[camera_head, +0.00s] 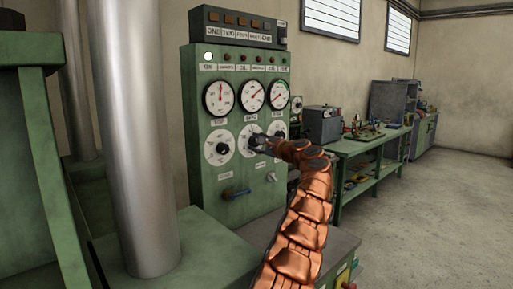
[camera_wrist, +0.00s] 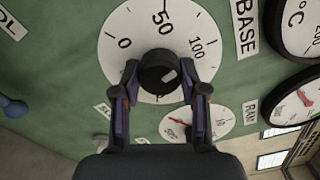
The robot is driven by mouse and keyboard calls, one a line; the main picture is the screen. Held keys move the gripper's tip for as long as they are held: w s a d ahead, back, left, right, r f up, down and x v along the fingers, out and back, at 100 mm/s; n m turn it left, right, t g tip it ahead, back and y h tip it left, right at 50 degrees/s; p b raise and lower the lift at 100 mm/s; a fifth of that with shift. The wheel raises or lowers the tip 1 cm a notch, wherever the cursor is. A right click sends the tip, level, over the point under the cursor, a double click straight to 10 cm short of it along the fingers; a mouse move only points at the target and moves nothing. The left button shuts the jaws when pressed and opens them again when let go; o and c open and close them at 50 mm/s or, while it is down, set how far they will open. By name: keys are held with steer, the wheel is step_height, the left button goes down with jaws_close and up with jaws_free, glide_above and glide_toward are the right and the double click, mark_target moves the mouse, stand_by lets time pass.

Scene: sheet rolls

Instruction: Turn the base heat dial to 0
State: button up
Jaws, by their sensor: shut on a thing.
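The base heat dial (camera_wrist: 115,68) is a white disc with a black knob (camera_wrist: 157,70); 0, 50 and 100 show around it. The BASE label (camera_wrist: 244,25) is beside it in the wrist view. The knob has a small light mark on its face, but I cannot tell which number it points to. My gripper (camera_wrist: 158,82) is shut on the knob, one finger on each side. In the head view the dial (camera_head: 243,132) is the middle one on the green panel, and my gripper (camera_head: 262,143) partly covers it.
Another dial (camera_head: 219,146) sits to the left and one (camera_head: 276,129) to the right. Round gauges (camera_head: 219,98) are above. A blue lever (camera_head: 237,193) is lower on the panel. A metal column (camera_head: 135,140) stands at left; a green workbench (camera_head: 370,147) is at right.

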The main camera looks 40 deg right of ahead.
steer(key=n+b, duration=0.1)
steer(key=n, duration=0.2)
steer(key=n+b, duration=0.1)
steer(key=n, duration=0.1)
steer(key=shift+w+a+n, duration=0.1)
steer(key=shift+n, duration=0.2)
steer(key=n+b, duration=0.1)
steer(key=n, duration=0.4)
steer(key=shift+b, duration=0.3)
steer(key=n, duration=0.5)
steer(key=shift+n+b, duration=0.35)
steer(key=shift+n, duration=2.25)
steer(key=o, duration=1.1)
steer(key=shift+r, duration=0.1)
steer(key=shift+o, duration=0.2)
